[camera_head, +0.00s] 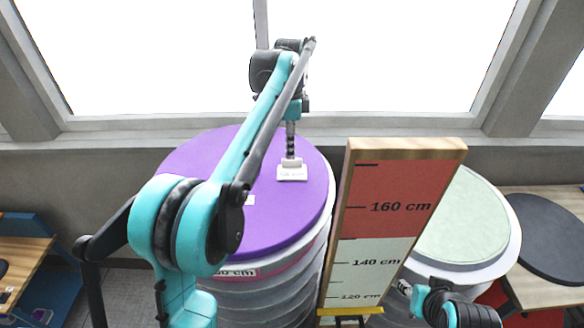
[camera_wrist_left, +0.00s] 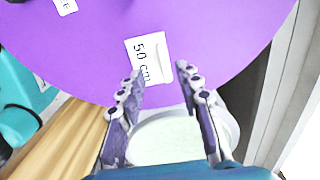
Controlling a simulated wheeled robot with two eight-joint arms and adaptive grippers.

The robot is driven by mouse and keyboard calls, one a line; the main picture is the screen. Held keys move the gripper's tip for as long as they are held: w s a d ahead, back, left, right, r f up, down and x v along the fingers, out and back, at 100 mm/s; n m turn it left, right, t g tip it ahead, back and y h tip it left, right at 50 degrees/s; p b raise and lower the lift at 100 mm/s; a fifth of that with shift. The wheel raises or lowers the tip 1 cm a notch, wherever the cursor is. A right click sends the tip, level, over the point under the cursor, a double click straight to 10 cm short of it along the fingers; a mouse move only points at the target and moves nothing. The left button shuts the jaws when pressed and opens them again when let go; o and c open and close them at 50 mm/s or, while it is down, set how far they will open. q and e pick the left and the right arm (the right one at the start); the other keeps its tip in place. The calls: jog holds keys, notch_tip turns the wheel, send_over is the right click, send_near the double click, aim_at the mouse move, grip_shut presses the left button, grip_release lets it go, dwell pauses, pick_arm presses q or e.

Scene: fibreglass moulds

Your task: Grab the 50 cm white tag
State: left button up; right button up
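The white tag marked "50 cm" (camera_head: 292,174) lies on the purple top of a round mould (camera_head: 215,165). In the left wrist view the tag (camera_wrist_left: 147,50) reads "50 cm", with its lower end between the fingertips, nearer the left finger. My left gripper (camera_head: 290,155) points down right over the tag. In the wrist view its fingers (camera_wrist_left: 158,75) are apart with a gap between them. Whether they touch the tag cannot be told.
A second white tag (camera_wrist_left: 66,5) lies on the purple top, left of the first. A window sill (camera_head: 400,128) runs along the back.

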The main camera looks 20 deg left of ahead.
aim_at(292, 169)
pick_arm(q)
jog(key=f, duration=0.2)
jog(key=w+f+p, duration=0.1)
jog(key=f, duration=0.1)
jog(key=shift+d, duration=0.1)
jog(key=shift+s+f, duration=0.15)
jog(key=shift+f, duration=0.2)
grip_shut()
jog(key=shift+r, duration=0.1)
